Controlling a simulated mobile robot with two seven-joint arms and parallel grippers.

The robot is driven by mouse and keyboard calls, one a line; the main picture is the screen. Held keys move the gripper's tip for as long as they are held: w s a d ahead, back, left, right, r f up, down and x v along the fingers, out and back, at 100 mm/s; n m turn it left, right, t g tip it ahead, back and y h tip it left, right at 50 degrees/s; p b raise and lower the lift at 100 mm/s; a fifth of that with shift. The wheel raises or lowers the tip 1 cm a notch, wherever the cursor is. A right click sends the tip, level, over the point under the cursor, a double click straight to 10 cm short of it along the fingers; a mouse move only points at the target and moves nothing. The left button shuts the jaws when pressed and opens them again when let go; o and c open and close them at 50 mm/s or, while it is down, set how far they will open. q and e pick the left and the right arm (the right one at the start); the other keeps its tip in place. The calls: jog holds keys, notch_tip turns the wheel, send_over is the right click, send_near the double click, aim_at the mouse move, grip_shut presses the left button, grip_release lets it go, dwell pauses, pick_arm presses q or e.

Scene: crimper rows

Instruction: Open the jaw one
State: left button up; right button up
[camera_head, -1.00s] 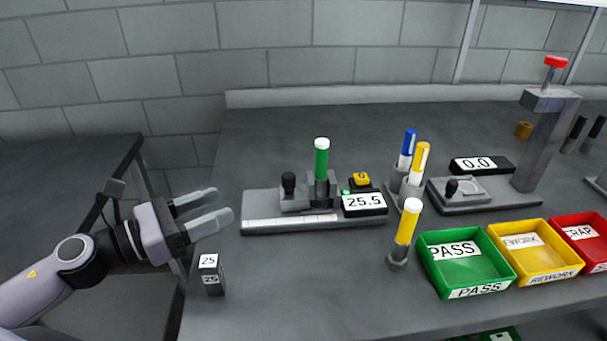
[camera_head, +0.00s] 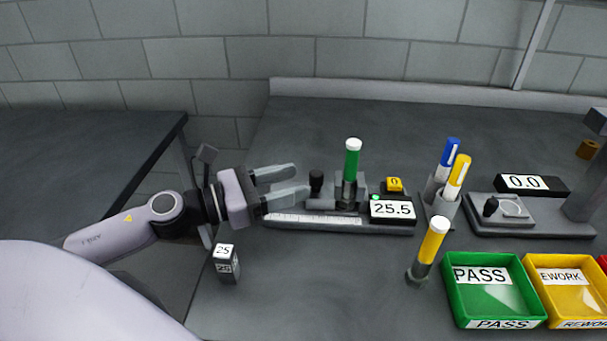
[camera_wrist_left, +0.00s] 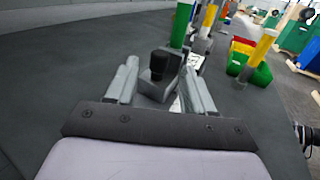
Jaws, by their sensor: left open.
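The measuring gauge is a grey base with a ruler strip (camera_head: 318,220), a black knob (camera_head: 316,180) on its sliding jaw, and a display (camera_head: 392,209) reading 25.5. A green marker with a white cap (camera_head: 352,160) stands upright at the jaws; whether they touch it is unclear. My left gripper (camera_head: 301,179) is open and empty, its fingers pointing right at the knob from just left of it. In the left wrist view the knob (camera_wrist_left: 160,63) shows between the fingertips, with no visible grip on it. My right gripper is out of view.
A small block marked 25 (camera_head: 226,264) stands in front of my left gripper. A yellow marker (camera_head: 432,243) stands in a holder, right of the gauge. Green PASS (camera_head: 455,300) and yellow REWORK (camera_head: 540,300) trays lie front right. A second gauge (camera_head: 530,222) reads 0.0.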

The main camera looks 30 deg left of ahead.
aim_at(310, 178)
pick_arm(q)
jog(key=shift+p+x, duration=0.6)
jog(key=shift+x, duration=1.05)
grip_shut()
